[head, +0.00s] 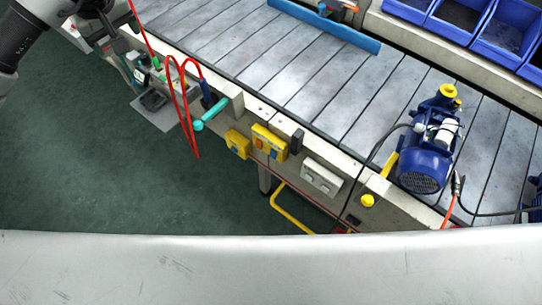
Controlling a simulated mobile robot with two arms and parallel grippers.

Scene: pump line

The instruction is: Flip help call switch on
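Several controls sit on the side of the conveyor frame. A light grey double switch plate (321,180) is right of two yellow control boxes, a smaller one (237,144) and a larger one (269,142). A round yellow button (367,201) is further right. No readable label tells which is the help call switch, and switch positions are too small to tell. A dark part of my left arm, with what looks like its gripper (112,22), is at the top left, well away from these controls; its fingers are not clear. My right gripper is not in view.
The slatted conveyor (330,75) carries a blue pump (428,150) with a black cable. A red coiled hose (186,95) and a teal handle (213,114) are at the frame's left end. Blue bins (455,18) line the far side. Green floor is clear in front.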

